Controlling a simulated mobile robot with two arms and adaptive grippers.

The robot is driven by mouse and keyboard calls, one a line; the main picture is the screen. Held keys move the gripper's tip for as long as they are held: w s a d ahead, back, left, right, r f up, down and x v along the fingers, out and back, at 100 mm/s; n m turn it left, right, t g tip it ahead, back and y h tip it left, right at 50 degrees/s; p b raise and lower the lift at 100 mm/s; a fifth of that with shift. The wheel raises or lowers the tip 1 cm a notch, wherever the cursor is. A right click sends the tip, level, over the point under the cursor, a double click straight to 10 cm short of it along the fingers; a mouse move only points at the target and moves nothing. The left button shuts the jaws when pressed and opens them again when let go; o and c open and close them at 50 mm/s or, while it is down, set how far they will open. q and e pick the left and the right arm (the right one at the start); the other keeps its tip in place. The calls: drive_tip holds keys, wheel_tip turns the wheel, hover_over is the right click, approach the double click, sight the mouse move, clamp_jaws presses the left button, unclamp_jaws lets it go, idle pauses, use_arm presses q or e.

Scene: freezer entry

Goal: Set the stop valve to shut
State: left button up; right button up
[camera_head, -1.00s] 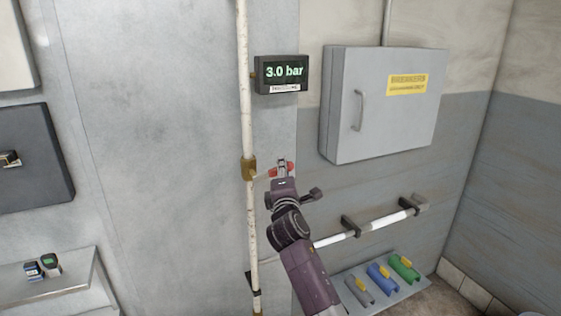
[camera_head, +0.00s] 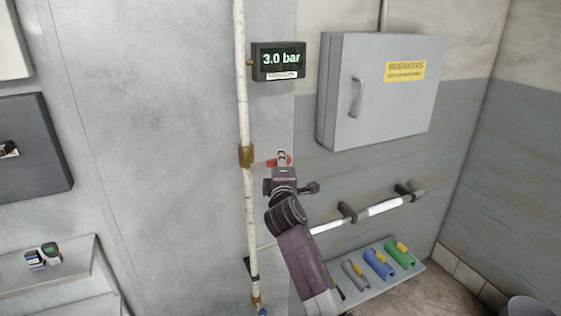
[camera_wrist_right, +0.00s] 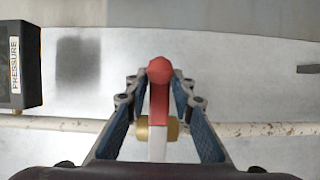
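The stop valve has a brass body (camera_head: 245,156) on a white, rust-spotted upright pipe, and a red-ended lever (camera_head: 287,161) reaching right, across the pipe. In the right wrist view, the red lever (camera_wrist_right: 160,90) stands between the fingers of my right gripper (camera_wrist_right: 160,85), with the brass body (camera_wrist_right: 172,128) behind. The fingers look partly open, with a narrow gap on each side of the lever. In the head view, my right gripper (camera_head: 282,160) covers much of the lever. A pressure display (camera_head: 278,61) above reads 3.0 bar. My left gripper is not in view.
A grey breaker cabinet (camera_head: 374,92) hangs right of the pipe. Below it runs a wall rail (camera_head: 383,208) and a shelf with grey, blue and green pieces (camera_head: 379,264). A ledge (camera_head: 52,285) with small devices is at lower left.

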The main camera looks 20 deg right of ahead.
drive_tip(key=o, duration=0.4)
drive_tip(key=shift+d+f, duration=0.1)
drive_tip(key=shift+d, duration=0.1)
drive_tip(key=v, duration=1.2)
